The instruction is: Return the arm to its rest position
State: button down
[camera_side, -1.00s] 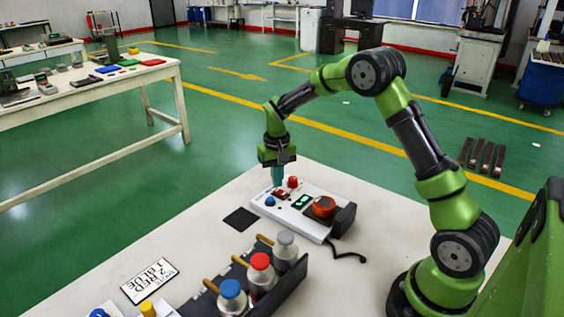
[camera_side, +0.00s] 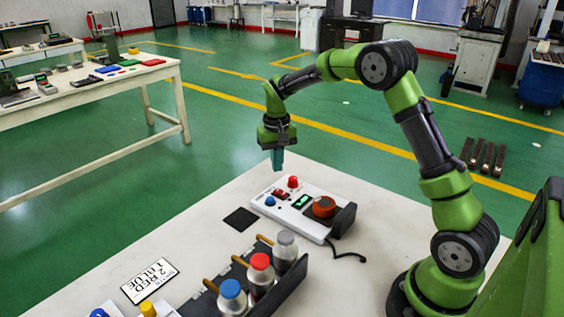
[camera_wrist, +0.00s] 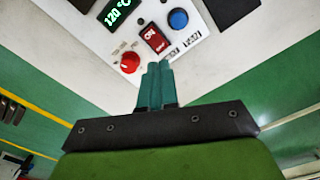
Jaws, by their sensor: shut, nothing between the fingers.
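My gripper (camera_side: 277,166) is shut and empty, its teal fingers pointing down above the back edge of the white control box (camera_side: 318,225). In the wrist view my gripper (camera_wrist: 158,68) shows its two fingers together, with the red ON switch (camera_wrist: 155,38) just beyond the tips. The wrist view also shows a red knob (camera_wrist: 130,62), a blue button (camera_wrist: 178,19) and a green display (camera_wrist: 117,13) reading 120 °C. I see clear space between the fingertips and the box in the side view.
An orange-red round part (camera_side: 323,206) sits on the box. A black rack (camera_side: 285,288) holds bottles with blue, red and grey caps at the front. A card (camera_side: 150,281) and a black square (camera_side: 241,219) lie on the white table (camera_side: 200,250).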

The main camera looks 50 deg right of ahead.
jog(key=shift+s+f, duration=0.1)
jog(key=shift+f, duration=0.2)
jog(key=shift+s+a+f, duration=0.2)
jog(key=shift+s+a, duration=0.1)
jog(key=shift+s, duration=0.25)
jog(key=s+a+r+t, duration=0.2)
jog(key=s+a+r, duration=0.2)
jog(key=s, duration=0.3)
jog(key=s+a+r+n+t+y, duration=0.1)
jog(key=s+a+r+t, duration=0.1)
jog(key=s+a+r, duration=0.2)
jog(key=s+a+r+n+t+y, duration=0.1)
jog(key=s+a+r+t, duration=0.2)
jog(key=s, duration=0.8)
notch_tip(320, 180, up, 4)
jog(key=shift+s+a+r, duration=0.1)
jog(key=shift+s+a, duration=0.2)
jog(key=shift+a, duration=0.65)
